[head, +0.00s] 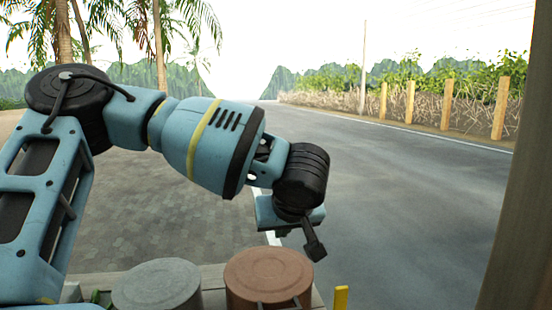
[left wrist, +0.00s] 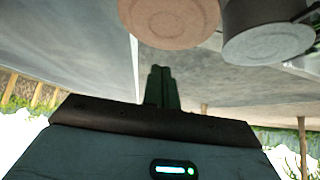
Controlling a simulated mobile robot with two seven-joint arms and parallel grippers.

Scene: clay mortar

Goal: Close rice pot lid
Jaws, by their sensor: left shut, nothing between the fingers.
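A brown round pot (head: 268,266) stands at the bottom of the head view, with a flat disc-like top. A grey round pot (head: 156,284) stands to its left. I cannot tell which is the rice pot, and both look covered from here. In the left wrist view the brown top (left wrist: 172,18) and the grey pot (left wrist: 262,42) show upside down at the upper edge. My left gripper (head: 316,251) is shut and empty, held in the air just right of and above the brown pot, apart from it. Its fingers also show in the left wrist view (left wrist: 160,70). My right gripper is out of view.
The pots stand on a pale surface (head: 213,284) cut off by the lower edge. A yellow post (head: 341,297) rises right of the brown pot. A dark upright pillar (head: 516,200) fills the right side. The open road (head: 400,200) lies beyond.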

